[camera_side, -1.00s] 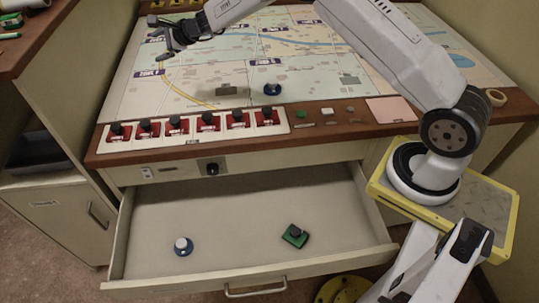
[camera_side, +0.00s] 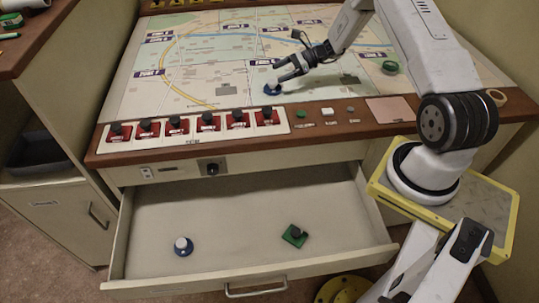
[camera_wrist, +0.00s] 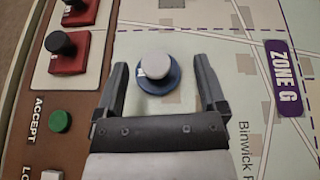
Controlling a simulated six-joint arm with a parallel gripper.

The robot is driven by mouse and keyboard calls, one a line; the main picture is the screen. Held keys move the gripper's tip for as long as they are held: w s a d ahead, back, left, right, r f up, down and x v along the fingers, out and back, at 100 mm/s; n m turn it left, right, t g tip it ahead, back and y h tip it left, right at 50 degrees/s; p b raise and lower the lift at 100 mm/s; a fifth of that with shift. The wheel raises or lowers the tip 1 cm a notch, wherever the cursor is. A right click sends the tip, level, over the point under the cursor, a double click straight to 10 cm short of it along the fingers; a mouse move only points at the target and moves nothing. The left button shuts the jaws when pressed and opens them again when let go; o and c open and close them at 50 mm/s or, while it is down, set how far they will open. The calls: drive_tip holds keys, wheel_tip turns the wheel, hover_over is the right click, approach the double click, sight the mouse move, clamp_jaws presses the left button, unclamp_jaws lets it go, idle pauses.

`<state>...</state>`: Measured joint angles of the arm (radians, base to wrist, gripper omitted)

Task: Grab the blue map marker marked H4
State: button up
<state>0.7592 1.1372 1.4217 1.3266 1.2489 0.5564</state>
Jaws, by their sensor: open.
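A blue round marker (camera_side: 272,90) with a pale knob stands on the map near its front edge. In the wrist view the same blue marker (camera_wrist: 158,76) sits between the two fingers of my gripper (camera_wrist: 161,88), with clear gaps on both sides. My gripper (camera_side: 283,72) is open and low over the map at this marker. A second blue marker (camera_side: 183,246) with a white knob lies in the open drawer (camera_side: 240,200); its label is unreadable.
A green marker (camera_side: 295,236) is in the drawer. Red switches (camera_side: 207,123) line the front edge. A green button (camera_wrist: 60,121) is near the marker. The map to the left is clear.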

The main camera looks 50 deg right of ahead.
sight(275, 81)
drive_tip(key=shift+s+d+f+m, duration=0.15)
drive_tip(key=shift+s+d+f, duration=0.15)
drive_tip(key=shift+s, duration=0.25)
drive_tip(key=shift+s+d+f+m, duration=0.15)
drive_tip(key=shift+s+d, duration=0.2)
drive_tip(key=shift+s, duration=0.2)
drive_tip(key=shift+x, duration=3.9)
drive_tip(key=shift+f, duration=0.1)
clamp_jaws()
